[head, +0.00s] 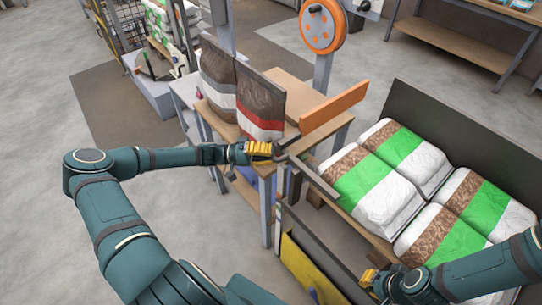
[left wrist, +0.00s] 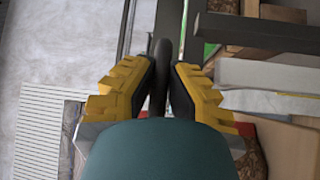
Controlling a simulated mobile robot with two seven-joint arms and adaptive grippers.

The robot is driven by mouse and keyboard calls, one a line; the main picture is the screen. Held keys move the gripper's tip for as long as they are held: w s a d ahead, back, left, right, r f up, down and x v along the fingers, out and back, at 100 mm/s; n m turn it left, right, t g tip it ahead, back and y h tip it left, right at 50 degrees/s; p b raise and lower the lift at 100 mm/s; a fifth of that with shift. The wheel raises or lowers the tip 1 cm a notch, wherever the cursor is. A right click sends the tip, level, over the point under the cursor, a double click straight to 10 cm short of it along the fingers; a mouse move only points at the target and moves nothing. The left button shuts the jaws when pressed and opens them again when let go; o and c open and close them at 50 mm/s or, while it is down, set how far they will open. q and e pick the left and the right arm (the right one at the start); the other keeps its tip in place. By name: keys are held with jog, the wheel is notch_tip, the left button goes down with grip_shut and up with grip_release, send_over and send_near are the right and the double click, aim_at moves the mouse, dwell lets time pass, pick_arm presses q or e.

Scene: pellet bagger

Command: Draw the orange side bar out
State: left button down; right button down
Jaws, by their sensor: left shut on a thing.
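The orange side bar (head: 334,107) stands on edge at the right side of the wooden table, slanting up to the right. My left gripper (head: 280,153) is at the table's near right corner, below and left of the orange bar and apart from its orange face. It is shut on a dark handle; in the left wrist view a dark upright rounded piece (left wrist: 161,62) sits between the yellow fingers (left wrist: 160,90). I cannot tell whether this handle joins the orange bar. My right gripper (head: 372,280) is low at the front, by the pallet; its fingers are partly hidden.
Two filled bags, one with a red stripe (head: 260,98), stand on the wooden table (head: 291,82). A pallet area at right holds several green and white sacks (head: 400,150) before a dark panel (head: 438,125). A yellow panel (head: 298,262) and grey rails lie between the arms.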

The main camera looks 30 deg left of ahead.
pick_arm(q)
jog(key=shift+w+r, duration=0.1)
jog(key=c, duration=0.9)
grip_release()
jog(key=shift+d, duration=0.15)
jog(key=shift+c, duration=0.2)
jog(key=v, duration=1.2)
